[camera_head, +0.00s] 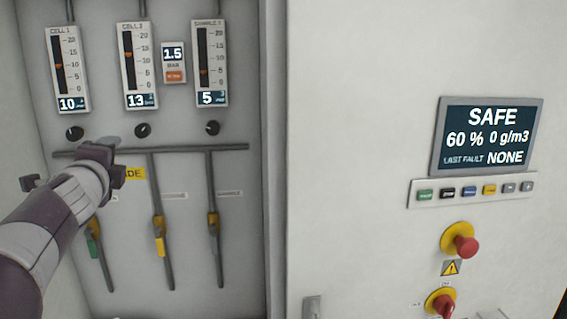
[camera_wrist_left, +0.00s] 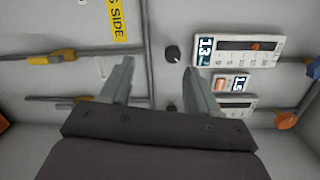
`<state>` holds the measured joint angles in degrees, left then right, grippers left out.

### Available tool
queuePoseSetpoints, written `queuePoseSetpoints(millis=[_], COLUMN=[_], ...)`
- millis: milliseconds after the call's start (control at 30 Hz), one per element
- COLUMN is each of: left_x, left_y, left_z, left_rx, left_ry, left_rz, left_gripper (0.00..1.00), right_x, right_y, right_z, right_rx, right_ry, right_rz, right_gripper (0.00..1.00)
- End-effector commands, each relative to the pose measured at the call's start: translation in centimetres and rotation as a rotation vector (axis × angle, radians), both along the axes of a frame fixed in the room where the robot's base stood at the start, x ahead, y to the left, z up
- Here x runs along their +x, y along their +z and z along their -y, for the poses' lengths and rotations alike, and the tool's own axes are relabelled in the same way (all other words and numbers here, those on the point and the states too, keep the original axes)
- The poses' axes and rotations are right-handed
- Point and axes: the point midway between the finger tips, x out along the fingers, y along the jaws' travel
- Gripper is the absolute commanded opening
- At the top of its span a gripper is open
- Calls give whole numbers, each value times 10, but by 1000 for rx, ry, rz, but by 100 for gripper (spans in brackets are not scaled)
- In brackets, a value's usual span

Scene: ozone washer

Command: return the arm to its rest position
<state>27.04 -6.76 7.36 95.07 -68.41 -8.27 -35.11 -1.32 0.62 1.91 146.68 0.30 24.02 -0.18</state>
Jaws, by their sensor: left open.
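My left arm comes in from the left in the head view. Its gripper (camera_head: 108,158) is in front of the horizontal pipe at the left of the panel, and its fingers are mostly hidden there. In the left wrist view my left gripper (camera_wrist_left: 157,67) is open, with nothing between its fingers. A black knob (camera_wrist_left: 172,54) shows beyond the fingertips, beside the flow meter reading 13 (camera_wrist_left: 240,48). Three black knobs sit below the meters: left (camera_head: 75,133), middle (camera_head: 143,130) and right (camera_head: 212,128). My right gripper is not in view.
Pipes with a green-handled valve (camera_head: 94,246) and yellow-handled valves (camera_head: 159,243) run down the recess. Its right wall (camera_head: 272,160) stands between it and the white cabinet. The cabinet's screen (camera_head: 487,136) reads SAFE, 60 %, 0 g/m3. A red stop button (camera_head: 466,246) sticks out below.

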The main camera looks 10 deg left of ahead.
Motion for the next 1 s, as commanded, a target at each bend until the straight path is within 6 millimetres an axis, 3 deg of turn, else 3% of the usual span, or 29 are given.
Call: queuePoseSetpoints(millis=[67, 167, 200, 300, 433, 500, 633, 733, 1000], left_x=[-8, -27, -38, -76, -141, -174, -215, -218, -217], left_y=[-61, -163, -201, -288, -371, -398, -426, -430, -430], left_z=[-13, 1, 14, 59, 125, 154, 191, 205, 206], left_rx=[-326, -777, -926, -1235, -1475, -1529, -1526, -1488, -1484], left_ry=[121, 310, 389, 606, 887, 1002, 1084, 1047, 1036], left_rz=[-24, -96, -138, -262, -446, -536, -673, -726, -728], left_gripper=[61, 61, 61, 61, 61, 61, 61, 61, 61], right_x=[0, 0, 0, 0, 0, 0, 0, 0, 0], right_y=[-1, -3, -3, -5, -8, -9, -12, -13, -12], right_z=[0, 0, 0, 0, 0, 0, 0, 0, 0], right_rx=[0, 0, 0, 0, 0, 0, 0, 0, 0], right_ry=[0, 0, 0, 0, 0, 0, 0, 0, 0], right_rz=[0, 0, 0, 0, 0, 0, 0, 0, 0], right_gripper=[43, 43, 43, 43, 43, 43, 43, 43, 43])
